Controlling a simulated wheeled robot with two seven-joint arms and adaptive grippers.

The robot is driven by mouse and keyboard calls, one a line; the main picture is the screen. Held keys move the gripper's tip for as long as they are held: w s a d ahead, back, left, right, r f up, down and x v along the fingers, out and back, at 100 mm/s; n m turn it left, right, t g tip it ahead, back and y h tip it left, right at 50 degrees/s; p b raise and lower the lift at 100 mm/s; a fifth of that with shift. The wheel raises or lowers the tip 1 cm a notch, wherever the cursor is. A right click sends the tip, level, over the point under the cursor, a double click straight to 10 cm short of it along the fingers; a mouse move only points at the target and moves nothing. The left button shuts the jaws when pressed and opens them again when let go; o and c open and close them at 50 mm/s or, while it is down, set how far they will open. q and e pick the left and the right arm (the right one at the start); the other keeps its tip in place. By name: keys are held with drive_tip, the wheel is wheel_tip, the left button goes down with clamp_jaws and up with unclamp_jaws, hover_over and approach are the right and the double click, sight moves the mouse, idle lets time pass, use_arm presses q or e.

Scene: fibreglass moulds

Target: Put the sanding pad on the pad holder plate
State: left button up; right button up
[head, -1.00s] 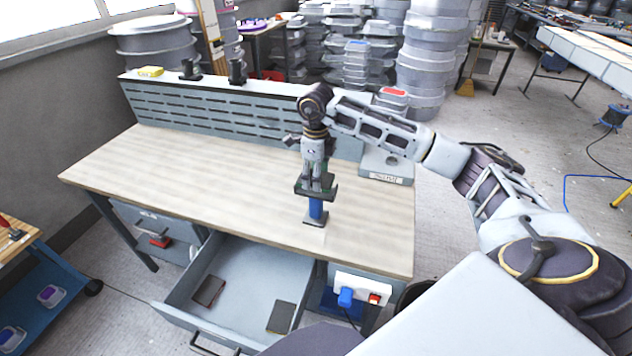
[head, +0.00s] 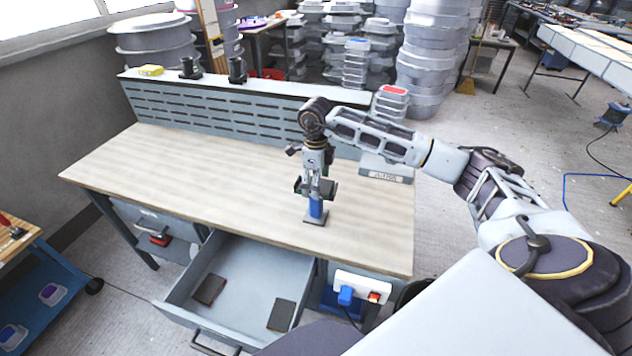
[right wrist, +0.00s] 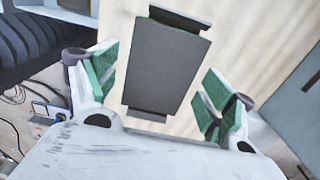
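A blue upright piece (head: 316,207) stands on a dark flat base (head: 315,219) near the bench's front edge, apparently the pad holder. In the right wrist view a dark grey rectangular face (right wrist: 167,65) lies between my fingers, with darker ends of a plate beyond it; I cannot tell if it is a pad or the piece's top. My right gripper (head: 316,188) is over the blue piece, its green-padded fingers (right wrist: 160,85) apart on either side. Two flat dark pads, one brownish (head: 209,290) and one dark grey (head: 281,315), lie in the open drawer. My left gripper is out of view.
The wooden bench top (head: 180,170) is clear to the left. The open drawer (head: 235,265) juts out at the front. A slotted back panel (head: 220,110) edges the bench, with a yellow block (head: 150,71) on top. A grey box (head: 386,168) stands at the right.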

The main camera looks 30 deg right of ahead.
drive_tip(key=shift+r, duration=0.15)
idle(0.3)
wheel_tip(320, 180, up, 12)
drive_tip(key=b, duration=0.2)
idle(0.5)
